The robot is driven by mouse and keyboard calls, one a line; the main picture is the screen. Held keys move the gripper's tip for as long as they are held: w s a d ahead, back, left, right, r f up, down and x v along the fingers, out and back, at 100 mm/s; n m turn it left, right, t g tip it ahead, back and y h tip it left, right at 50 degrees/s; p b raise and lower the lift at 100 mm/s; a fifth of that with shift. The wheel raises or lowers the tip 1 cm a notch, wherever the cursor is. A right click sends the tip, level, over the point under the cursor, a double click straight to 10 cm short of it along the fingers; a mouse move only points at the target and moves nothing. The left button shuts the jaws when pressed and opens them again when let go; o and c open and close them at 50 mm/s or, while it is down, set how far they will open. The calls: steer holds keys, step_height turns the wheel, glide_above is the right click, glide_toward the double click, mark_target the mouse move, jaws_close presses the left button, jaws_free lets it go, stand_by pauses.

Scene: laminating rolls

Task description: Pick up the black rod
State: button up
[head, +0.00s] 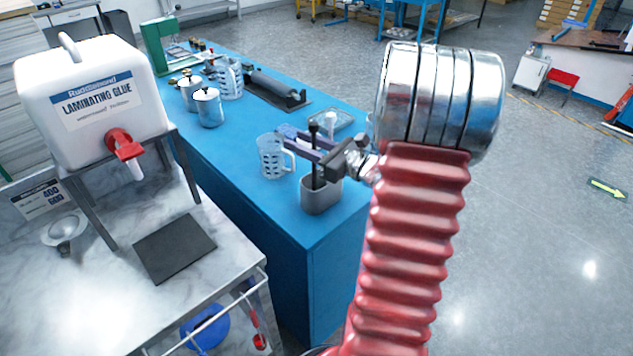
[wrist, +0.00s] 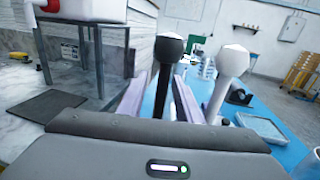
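The black rod (head: 313,153) stands upright with its round black knob on top and its lower end inside a grey cup (head: 321,200). My gripper (head: 290,133) reaches across the cup at the rod's height, its two fingers pointing away to the left. In the wrist view the black rod (wrist: 163,82) stands between the two fingers of my gripper (wrist: 163,78), with its knob above them. The fingers look apart, with a narrow gap beside the rod; contact cannot be made out. The rod's lower part is hidden in the cup.
A white rod with a white knob (wrist: 231,65) stands close right of the fingers. A clear measuring jug (head: 272,160) is left of the cup on the blue counter (head: 235,150). Metal canisters (head: 208,107) stand farther back. The glue tank (head: 95,100) sits on a stand at left.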

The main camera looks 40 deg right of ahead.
steer(key=shift+c, duration=0.3)
jaws_close()
stand_by(0.5)
